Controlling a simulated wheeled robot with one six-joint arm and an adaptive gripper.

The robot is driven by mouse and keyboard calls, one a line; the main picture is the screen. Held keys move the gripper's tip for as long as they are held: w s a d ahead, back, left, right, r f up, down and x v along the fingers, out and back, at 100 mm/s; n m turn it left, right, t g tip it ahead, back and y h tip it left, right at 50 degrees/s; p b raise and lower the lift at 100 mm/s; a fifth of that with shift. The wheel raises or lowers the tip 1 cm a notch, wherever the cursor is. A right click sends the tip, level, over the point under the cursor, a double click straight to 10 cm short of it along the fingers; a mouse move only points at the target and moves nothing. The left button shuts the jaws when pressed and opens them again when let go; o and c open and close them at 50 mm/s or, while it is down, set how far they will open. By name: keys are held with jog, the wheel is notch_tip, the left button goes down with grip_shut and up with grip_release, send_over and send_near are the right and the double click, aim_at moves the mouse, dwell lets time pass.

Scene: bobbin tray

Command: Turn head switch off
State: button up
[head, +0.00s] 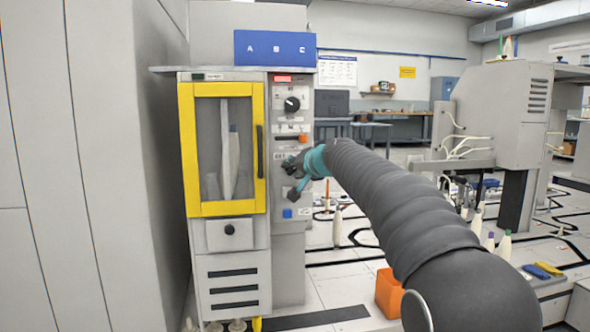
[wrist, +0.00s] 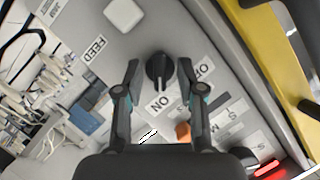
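The switch (wrist: 160,72) is a black rotary knob on the grey control panel, seen in the wrist view with ON and OFF labels beside it. Its grip lies along the picture's up-down line, with its lower end toward the ON label. My gripper (wrist: 160,68) is open, with one finger on each side of the knob. I cannot tell whether the fingers touch it. In the head view my gripper (head: 293,177) is at the middle of the panel (head: 291,236) and hides the switch there.
Above it on the panel are an orange slider (head: 291,139) and another black knob (head: 292,104). A blue button (head: 287,213) is below. A yellow-framed door (head: 187,150) with a dark handle stands left of the panel. An orange box (head: 389,293) is on the floor.

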grip_shut()
jog(key=shift+r, duration=0.1)
jog(key=n+h+p, duration=0.1)
jog(key=n+p, duration=0.1)
jog(key=n+h+p, duration=0.3)
jog(key=n+p, duration=0.1)
jog(key=shift+a+t, duration=0.3)
jog(key=n+b, duration=0.1)
jog(key=n+h+b, duration=0.1)
jog(key=shift+s+a+f+b, duration=0.1)
jog(key=shift+f+b, duration=0.2)
jog(key=shift+b, duration=0.1)
jog(key=n+t+h+b, duration=0.1)
jog(key=n+h+b, duration=0.1)
jog(key=b, duration=0.2)
jog(key=shift+r+n, duration=0.15)
jog(key=shift+n, duration=0.25)
jog(key=shift+r, duration=0.1)
